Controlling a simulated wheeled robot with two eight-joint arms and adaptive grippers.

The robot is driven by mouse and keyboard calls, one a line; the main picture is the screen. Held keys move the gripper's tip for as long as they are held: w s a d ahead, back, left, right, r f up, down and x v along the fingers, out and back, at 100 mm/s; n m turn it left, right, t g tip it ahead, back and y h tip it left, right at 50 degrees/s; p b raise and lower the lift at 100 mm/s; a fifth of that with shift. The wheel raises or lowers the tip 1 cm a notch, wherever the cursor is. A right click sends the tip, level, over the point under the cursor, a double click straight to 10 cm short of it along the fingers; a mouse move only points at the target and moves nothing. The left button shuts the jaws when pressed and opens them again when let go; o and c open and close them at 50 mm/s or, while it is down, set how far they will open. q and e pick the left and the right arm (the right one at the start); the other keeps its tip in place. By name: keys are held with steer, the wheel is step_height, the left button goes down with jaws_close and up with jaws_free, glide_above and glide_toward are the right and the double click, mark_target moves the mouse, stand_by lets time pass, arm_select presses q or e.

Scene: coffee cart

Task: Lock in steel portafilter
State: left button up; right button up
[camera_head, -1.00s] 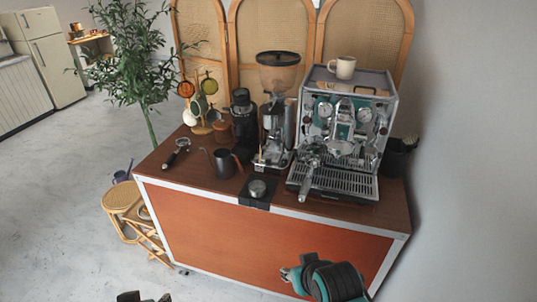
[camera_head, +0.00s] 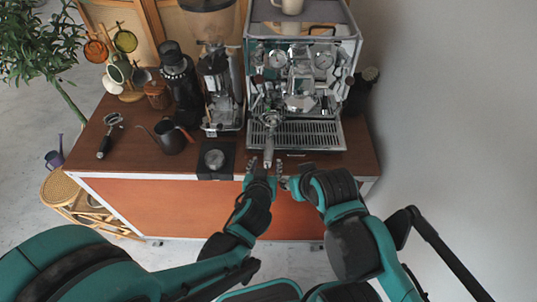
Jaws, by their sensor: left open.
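The steel portafilter (camera_head: 269,143) is at the espresso machine's group head, its handle pointing out toward me over the drip tray. The espresso machine (camera_head: 303,78) stands at the right of the cart. My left gripper (camera_head: 266,167) is open at the cart's front edge, just before the handle's end, with its fingers to either side. I cannot tell whether it touches the handle. My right gripper (camera_head: 284,183) is close beside it on the right, turned inward; its fingers are small and partly overlap the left gripper, so its opening is unclear.
A second portafilter with a black handle (camera_head: 106,140) lies at the cart's left. A dark kettle (camera_head: 170,137), a grinder (camera_head: 219,80) and a tamper on a black mat (camera_head: 214,160) stand between. A cup (camera_head: 289,6) sits on the machine.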

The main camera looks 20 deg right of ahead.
mark_target(268, 154)
arm_select(q)
steer(key=shift+w+d+f, duration=0.1)
steer(key=shift+w+f, duration=0.1)
steer(key=shift+f, duration=0.05)
steer(key=b+x, duration=0.2)
steer(key=x, duration=0.3)
steer(key=shift+w+d+f, duration=0.1)
steer(key=shift+w+f, duration=0.1)
steer(key=shift+w, duration=0.1)
steer(key=shift+b+x, duration=0.4)
steer(key=shift+x, duration=0.5)
steer(key=shift+r, duration=0.1)
steer(key=shift+c, duration=0.3)
jaws_close()
